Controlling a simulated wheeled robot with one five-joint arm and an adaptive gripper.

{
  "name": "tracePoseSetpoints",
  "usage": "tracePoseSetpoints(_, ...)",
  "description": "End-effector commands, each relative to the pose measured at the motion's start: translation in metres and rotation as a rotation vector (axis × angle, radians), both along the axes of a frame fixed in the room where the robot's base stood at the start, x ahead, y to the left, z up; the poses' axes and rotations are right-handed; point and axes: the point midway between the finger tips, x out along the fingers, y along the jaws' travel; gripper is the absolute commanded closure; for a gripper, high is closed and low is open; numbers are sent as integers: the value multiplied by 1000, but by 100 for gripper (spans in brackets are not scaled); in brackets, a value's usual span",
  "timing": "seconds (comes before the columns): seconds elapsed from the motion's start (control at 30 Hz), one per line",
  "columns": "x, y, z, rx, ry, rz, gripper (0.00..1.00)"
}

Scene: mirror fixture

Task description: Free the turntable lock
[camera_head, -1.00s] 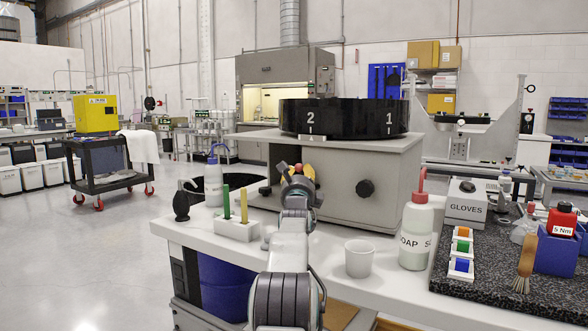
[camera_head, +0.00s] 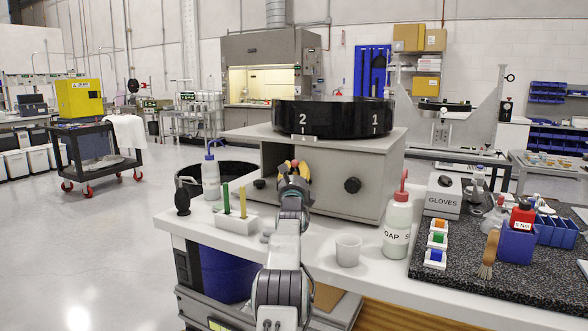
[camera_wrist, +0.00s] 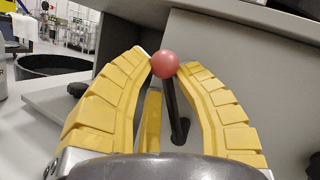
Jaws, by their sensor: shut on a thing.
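The black round turntable (camera_head: 332,118) carries the numbers 2 and 1 and sits on a grey box housing (camera_head: 330,180). A small white marker (camera_head: 303,137) lies below the 2. At the left part of the box a red ball (camera_wrist: 166,64) tops a black lever rod (camera_wrist: 177,105). My gripper (camera_head: 294,170) has yellow fingers, also in the wrist view (camera_wrist: 170,68). It is shut on the red ball, which sits between the fingertips.
A round black knob (camera_head: 352,185) is on the box front. A white cup (camera_head: 348,250) and a soap bottle (camera_head: 397,225) stand right. A glove box (camera_head: 443,195) is farther right.

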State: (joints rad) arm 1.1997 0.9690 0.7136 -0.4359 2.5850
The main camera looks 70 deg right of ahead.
Motion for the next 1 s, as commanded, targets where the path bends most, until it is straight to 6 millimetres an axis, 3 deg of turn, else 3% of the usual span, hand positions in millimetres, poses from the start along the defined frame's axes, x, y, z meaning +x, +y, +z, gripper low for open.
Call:
tracePoseSetpoints(0.23,-1,0,0,-1,0,-1,100)
tracePoseSetpoints(0.27,-1,0,0,-1,0,-1,69)
tracePoseSetpoints(0.43,-1,0,1,-1,0,-1,54)
tracePoseSetpoints(1.0,-3,7,-1,0,1,0,53)
